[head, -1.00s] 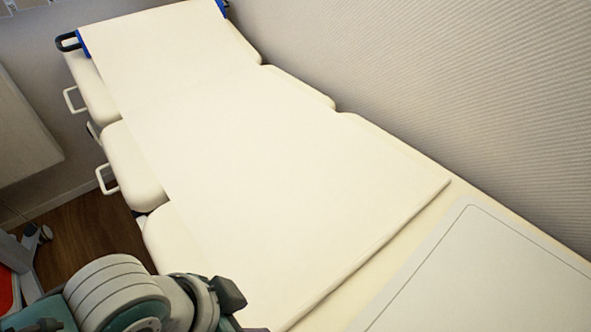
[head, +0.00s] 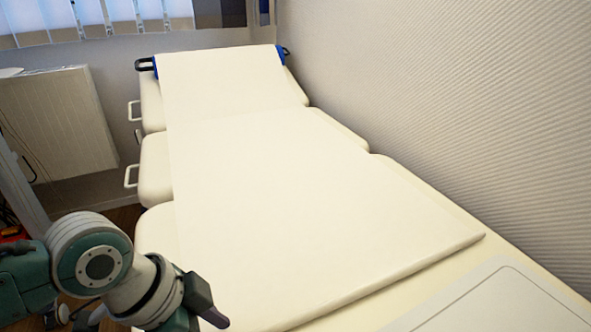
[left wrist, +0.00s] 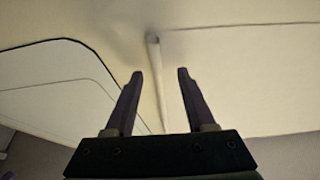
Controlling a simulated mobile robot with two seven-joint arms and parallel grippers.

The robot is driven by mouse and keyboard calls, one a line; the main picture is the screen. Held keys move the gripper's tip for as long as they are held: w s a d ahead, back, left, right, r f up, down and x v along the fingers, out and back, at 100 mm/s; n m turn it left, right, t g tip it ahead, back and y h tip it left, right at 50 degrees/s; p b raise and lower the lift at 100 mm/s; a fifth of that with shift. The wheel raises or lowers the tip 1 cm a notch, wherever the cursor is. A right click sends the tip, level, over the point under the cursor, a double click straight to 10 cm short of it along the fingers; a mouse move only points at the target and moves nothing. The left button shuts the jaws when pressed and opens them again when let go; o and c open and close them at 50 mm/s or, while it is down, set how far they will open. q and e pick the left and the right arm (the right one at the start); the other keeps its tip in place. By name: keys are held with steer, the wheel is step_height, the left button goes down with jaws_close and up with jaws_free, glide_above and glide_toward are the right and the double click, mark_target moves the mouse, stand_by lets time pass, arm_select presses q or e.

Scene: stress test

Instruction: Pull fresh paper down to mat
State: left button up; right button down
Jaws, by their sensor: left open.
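A long sheet of cream paper (head: 270,180) lies flat along the exam couch, from the blue-ended roll holder (head: 155,67) at the far end to a thick, rolled-looking front edge. The pale mat (head: 510,305) with a dark outline lies on the couch at the lower right, a strip of bare couch away from that edge. My left gripper (head: 207,308) is at the near left side of the paper. In the left wrist view my left gripper (left wrist: 160,76) is open and empty, with the paper's rolled edge (left wrist: 153,48) ahead, showing between its fingers. My right gripper is out of view.
The couch (head: 153,165) has side sections with white handles on the left. A ribbed wall (head: 440,110) runs close along its right side. A white radiator-like panel (head: 60,120) stands at the back left, below window blinds.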

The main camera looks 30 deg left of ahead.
arm_select(q)
steer(key=shift+w+d+f, duration=0.1)
steer(key=shift+d+f, duration=0.05)
steer(key=shift+f, duration=0.15)
jaws_close()
stand_by(1.3)
